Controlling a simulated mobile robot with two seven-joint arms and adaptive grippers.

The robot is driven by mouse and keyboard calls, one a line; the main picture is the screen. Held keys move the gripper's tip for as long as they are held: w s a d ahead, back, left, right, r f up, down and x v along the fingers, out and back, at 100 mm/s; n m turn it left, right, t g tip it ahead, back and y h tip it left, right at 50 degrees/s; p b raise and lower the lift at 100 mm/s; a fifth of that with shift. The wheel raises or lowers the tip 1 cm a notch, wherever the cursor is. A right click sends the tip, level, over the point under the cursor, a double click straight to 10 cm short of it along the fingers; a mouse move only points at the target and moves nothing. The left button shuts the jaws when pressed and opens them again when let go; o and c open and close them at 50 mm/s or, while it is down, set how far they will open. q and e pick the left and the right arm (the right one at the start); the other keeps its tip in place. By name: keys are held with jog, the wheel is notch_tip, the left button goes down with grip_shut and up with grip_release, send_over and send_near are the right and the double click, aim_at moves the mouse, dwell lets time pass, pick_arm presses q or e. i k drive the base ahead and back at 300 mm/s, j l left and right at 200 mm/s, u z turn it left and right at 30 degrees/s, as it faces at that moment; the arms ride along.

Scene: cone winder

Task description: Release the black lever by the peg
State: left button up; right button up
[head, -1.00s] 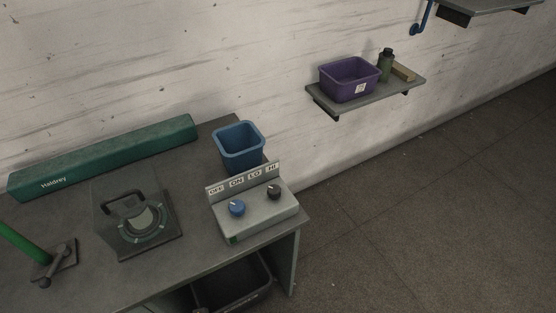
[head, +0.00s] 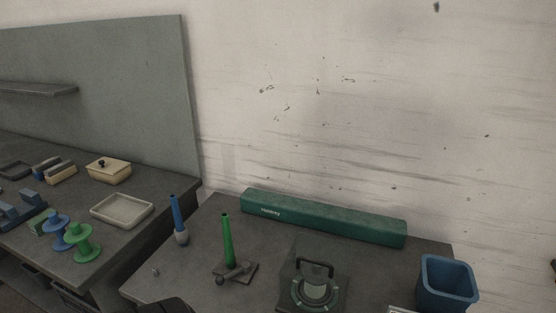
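A green upright peg (head: 228,242) stands on a dark grey base plate (head: 249,267) on the bench, in the lower middle of the head view. A dark lever (head: 236,272) with a round knob at its front left end lies low across the plate, right beside the peg's foot. Its exact latch position is too small to tell. Neither of my grippers shows clearly. A dark rounded shape at the bottom edge, left of the plate, may be part of my own arm.
A blue spindle (head: 178,216) in a pale holder stands left of the peg. A dark handled unit (head: 314,287) is to the right, a blue bin (head: 446,284) farther right. A long green box (head: 323,219) lies behind. Another table with spools (head: 82,243) and a tray (head: 122,210) is left.

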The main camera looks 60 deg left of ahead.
aim_at(220, 280)
jog(key=k+j+u, duration=0.1)
jog(key=u, duration=2.05)
